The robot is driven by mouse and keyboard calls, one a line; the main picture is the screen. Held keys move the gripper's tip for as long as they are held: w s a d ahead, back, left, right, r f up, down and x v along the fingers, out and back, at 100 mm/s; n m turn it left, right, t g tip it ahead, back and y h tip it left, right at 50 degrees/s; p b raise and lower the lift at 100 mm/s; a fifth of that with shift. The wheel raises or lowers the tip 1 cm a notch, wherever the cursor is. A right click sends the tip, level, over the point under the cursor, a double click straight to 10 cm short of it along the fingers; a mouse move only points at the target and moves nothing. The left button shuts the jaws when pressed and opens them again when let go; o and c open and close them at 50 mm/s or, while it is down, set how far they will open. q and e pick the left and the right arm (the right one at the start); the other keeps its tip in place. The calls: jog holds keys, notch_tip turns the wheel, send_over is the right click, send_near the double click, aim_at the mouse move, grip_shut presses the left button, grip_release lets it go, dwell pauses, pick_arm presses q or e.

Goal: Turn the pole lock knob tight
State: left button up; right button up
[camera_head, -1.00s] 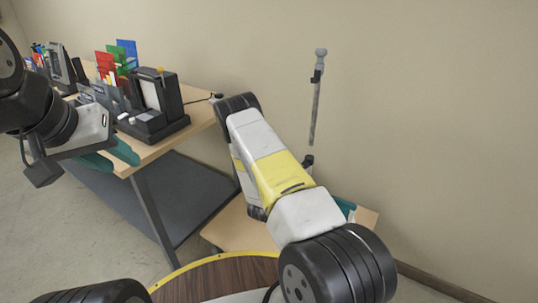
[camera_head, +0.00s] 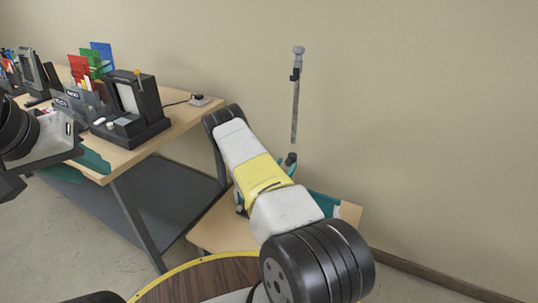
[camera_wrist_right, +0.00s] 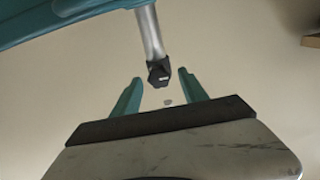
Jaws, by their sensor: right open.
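In the right wrist view a dark faceted knob (camera_wrist_right: 158,73) sits at the end of a silver rod (camera_wrist_right: 150,35). My right gripper (camera_wrist_right: 160,92) is open, its two teal fingers on either side of the line to the knob. The knob appears just beyond the fingertips, and I see no contact. In the head view a small dark piece with teal (camera_head: 290,162) shows below the upright pole (camera_head: 295,105); my right arm hides most of that area. My left gripper (camera_head: 92,162) is at the left, its teal finger partly seen over the desk edge.
A wooden desk (camera_head: 185,120) at the left holds a black device (camera_head: 135,110), folders and a cable box (camera_head: 200,100). A low wooden surface (camera_head: 212,235) with a teal part (camera_head: 325,203) stands near the wall. A round dark wooden top with a yellow rim (camera_head: 190,285) is in front.

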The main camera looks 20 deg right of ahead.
grip_shut()
jog(key=shift+m, duration=0.3)
jog(key=m, duration=0.3)
jog(key=shift+s, duration=0.1)
jog(key=m, duration=0.5)
jog(key=shift+d+f, duration=0.1)
jog(key=shift+f, duration=0.05)
jog(key=m, duration=0.5)
jog(key=shift+s, duration=0.1)
jog(key=shift+f+m, duration=0.1)
jog(key=shift+m, duration=2)
